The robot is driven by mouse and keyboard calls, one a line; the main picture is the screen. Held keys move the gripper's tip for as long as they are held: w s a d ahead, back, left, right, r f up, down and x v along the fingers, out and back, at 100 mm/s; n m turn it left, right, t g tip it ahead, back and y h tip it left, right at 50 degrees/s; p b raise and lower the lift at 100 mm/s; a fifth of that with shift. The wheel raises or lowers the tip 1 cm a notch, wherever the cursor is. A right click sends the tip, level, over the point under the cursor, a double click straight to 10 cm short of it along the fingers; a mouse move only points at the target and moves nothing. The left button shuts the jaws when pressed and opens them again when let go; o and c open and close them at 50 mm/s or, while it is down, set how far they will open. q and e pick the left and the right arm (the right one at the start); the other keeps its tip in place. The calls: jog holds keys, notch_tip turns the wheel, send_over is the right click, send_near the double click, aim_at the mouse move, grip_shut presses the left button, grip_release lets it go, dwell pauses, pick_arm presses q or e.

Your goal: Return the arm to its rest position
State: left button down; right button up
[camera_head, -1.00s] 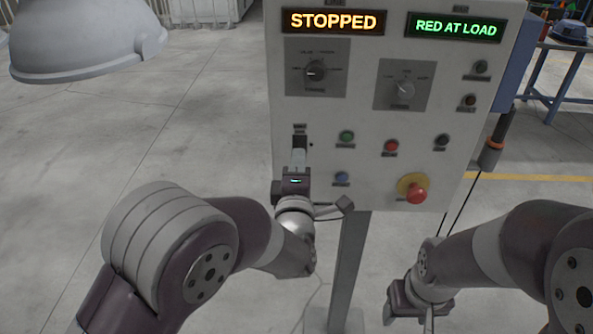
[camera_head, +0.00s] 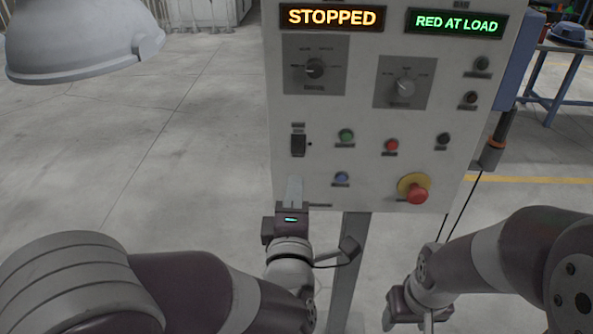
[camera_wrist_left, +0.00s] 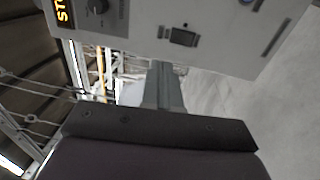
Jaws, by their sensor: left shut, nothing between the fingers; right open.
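My left gripper (camera_head: 294,190) is shut and empty in front of the lower left edge of the control panel (camera_head: 320,110). It sits below a black rocker switch (camera_head: 298,145), apart from it. In the left wrist view, the shut fingers (camera_wrist_left: 163,85) point toward the panel, and the switch (camera_wrist_left: 184,37) lies beyond their tips. My right gripper (camera_head: 405,318) is at the bottom right, low beside the panel's post; it is open, with its fingertips hard to make out.
The panel carries lit signs reading STOPPED (camera_head: 332,17) and RED AT LOAD (camera_head: 456,22), two knobs, several buttons and a red emergency stop (camera_head: 416,191). Its post (camera_head: 350,262) stands between my arms. A pale hood (camera_head: 80,40) hangs at upper left. Floor on the left is clear.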

pick_arm(q)
jog(key=s+d+f+m+g+h+p, duration=0.1)
jog(key=s+d+f+m+g+h, duration=0.15)
jog(key=f+m+g, duration=0.4)
jog(key=s+d+f+m+g+h, duration=0.1)
jog(key=s+f+m+g+h, duration=0.2)
jog(key=f+m, duration=0.5)
jog(key=s+a+m+g+y+p, duration=0.1)
jog(key=s+a+m+g+y, duration=0.1)
jog(key=a, duration=0.7)
jog(key=s+a+m+g+y+p, duration=0.1)
jog(key=s+a+g, duration=0.4)
jog(key=a, duration=0.5)
jog(key=shift+s+a+f+m+g+y+p, duration=0.2)
jog(key=shift+s+m+g+y+p, duration=0.2)
jog(key=shift+g+y, duration=0.6)
